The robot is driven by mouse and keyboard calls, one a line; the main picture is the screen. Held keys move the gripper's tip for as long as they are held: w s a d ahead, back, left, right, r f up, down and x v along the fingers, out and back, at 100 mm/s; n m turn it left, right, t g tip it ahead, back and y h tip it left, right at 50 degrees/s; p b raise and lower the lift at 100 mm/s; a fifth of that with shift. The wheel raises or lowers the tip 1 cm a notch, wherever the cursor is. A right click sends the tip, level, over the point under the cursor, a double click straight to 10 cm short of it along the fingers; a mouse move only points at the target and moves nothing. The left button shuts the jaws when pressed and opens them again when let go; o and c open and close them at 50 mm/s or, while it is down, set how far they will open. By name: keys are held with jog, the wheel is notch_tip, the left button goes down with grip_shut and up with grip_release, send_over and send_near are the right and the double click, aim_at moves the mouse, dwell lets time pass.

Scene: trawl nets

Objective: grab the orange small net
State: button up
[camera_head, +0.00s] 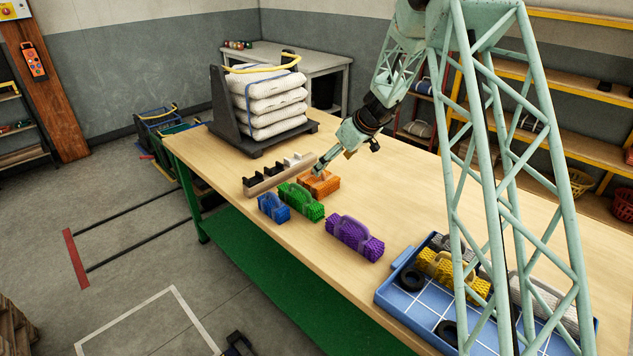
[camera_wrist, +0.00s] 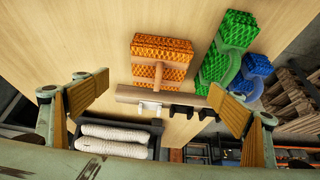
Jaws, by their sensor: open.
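The orange small net (camera_head: 325,187) is a short bundle with an orange-brown handle on top. It lies on the wooden table beside the green net (camera_head: 302,203). My gripper (camera_head: 347,158) is open and empty, tilted over the table just behind the orange net; one fingertip overlaps the net's back edge in the head view. In the wrist view my gripper (camera_wrist: 157,105) has its fingers spread wide. The orange net (camera_wrist: 150,75) there lies beyond the line between the fingertips, with no finger around it. Whether a finger touches it, I cannot tell.
A blue net (camera_head: 273,208) and a purple net (camera_head: 354,238) lie nearby. A wooden rack with black and white hooks (camera_head: 265,183) stands close left of the orange net. White nets (camera_head: 268,105) are stacked in a dark stand behind. A blue tray (camera_head: 400,303) lies at right.

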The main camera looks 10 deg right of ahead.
aim_at(323, 173)
dwell(0.4)
jog(key=shift+x, duration=4.3)
jog(key=shift+w, duration=0.1)
jog(key=shift+b+x, duration=0.3)
jog(key=shift+x, duration=2.25)
jog(key=shift+r, duration=0.1)
jog(key=c, duration=1.1)
jog(key=shift+c, duration=0.2)
jog(key=shift+r+p, duration=0.75)
jog(key=shift+r, duration=4.25)
